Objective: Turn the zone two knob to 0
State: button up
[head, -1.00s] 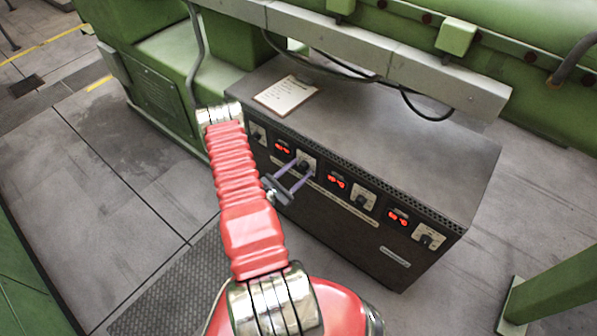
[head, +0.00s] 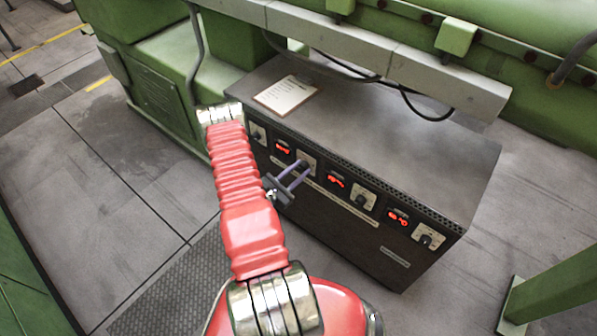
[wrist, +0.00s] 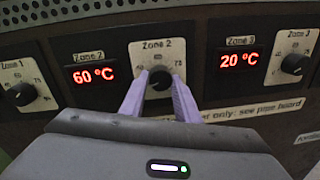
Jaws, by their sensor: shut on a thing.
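The zone two knob (wrist: 160,80) is a dark round knob on a pale dial plate marked "Zone 2" in the wrist view. My gripper (wrist: 159,84) has its two purple fingers on either side of this knob, shut on it. The red display (wrist: 93,74) to the left of the dial, labelled Zone 2, reads 60 °C. The fingers and palm cover the lower part of the dial, and the knob's pointer cannot be made out. In the head view, my gripper (head: 301,169) reaches the front of the dark control cabinet (head: 400,140).
The Zone 1 knob (wrist: 21,93) is to the left and the Zone 3 knob (wrist: 294,64) to the right, with a display (wrist: 240,59) reading 20 °C. A clipboard (head: 286,94) lies on the cabinet top. Green machinery (head: 165,65) stands behind. Floor to the left is clear.

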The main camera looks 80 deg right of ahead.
jog(key=shift+n, duration=0.4)
jog(key=shift+w+n, duration=0.1)
jog(key=shift+n, duration=0.7)
jog(key=o, duration=1)
jog(key=shift+o, duration=0.2)
jog(key=v, duration=1.3)
jog(key=shift+a+f, duration=0.15)
jog(key=shift+a, duration=0.25)
jog(key=shift+w, duration=0.1)
